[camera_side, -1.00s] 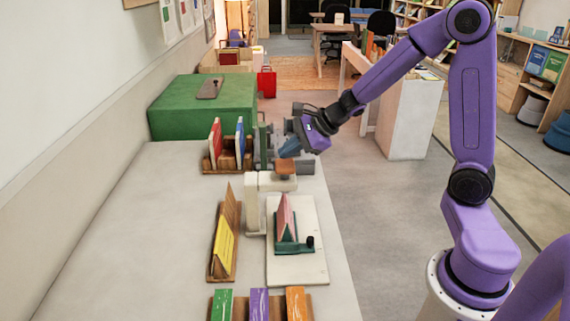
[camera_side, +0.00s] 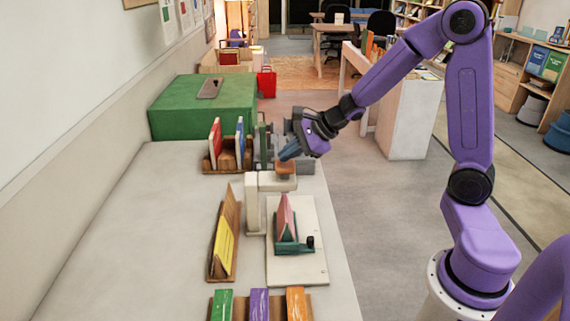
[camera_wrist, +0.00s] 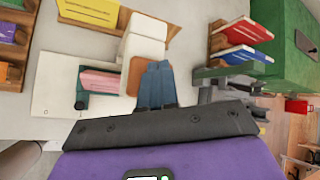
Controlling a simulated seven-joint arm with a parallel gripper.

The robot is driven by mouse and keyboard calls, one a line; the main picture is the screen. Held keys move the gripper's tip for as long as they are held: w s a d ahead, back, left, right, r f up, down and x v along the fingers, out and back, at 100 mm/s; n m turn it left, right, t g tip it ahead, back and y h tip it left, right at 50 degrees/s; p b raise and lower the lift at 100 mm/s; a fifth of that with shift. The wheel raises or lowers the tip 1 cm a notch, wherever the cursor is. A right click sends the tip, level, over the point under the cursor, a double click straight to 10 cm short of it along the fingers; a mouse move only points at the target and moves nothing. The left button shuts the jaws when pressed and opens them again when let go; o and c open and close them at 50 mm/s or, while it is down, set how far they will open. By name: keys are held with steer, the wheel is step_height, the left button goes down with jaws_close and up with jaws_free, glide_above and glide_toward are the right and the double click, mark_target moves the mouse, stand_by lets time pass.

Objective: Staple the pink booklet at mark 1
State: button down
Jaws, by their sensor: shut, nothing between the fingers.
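The pink booklet (camera_side: 286,218) sits tented in a green holder (camera_side: 292,247) on a white base board (camera_side: 302,269). It also shows in the wrist view (camera_wrist: 102,82). A cream stapler (camera_side: 254,205) stands at the board's far end, with an orange-brown pad (camera_side: 285,168) on top of its head; the pad also shows in the wrist view (camera_wrist: 134,76). My gripper (camera_side: 288,154) is shut and empty, its blue fingertips just above and beside the pad. In the wrist view the fingertips (camera_wrist: 157,68) overlap the pad's edge; I cannot tell whether they touch it. Mark 1 is not legible.
A wooden rack with a yellow booklet (camera_side: 223,247) stands left of the board. A rack with red and blue books (camera_side: 228,150) and a green box (camera_side: 203,107) lie behind. Green, purple and orange items (camera_side: 260,305) stand at the front. The table's left side is clear.

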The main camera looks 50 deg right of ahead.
mark_target(289, 165)
steer(key=shift+f, duration=1.25)
stand_by(1.0)
stand_by(0.3)
steer(key=shift+r, duration=1.65)
steer(key=shift+r, duration=2.55)
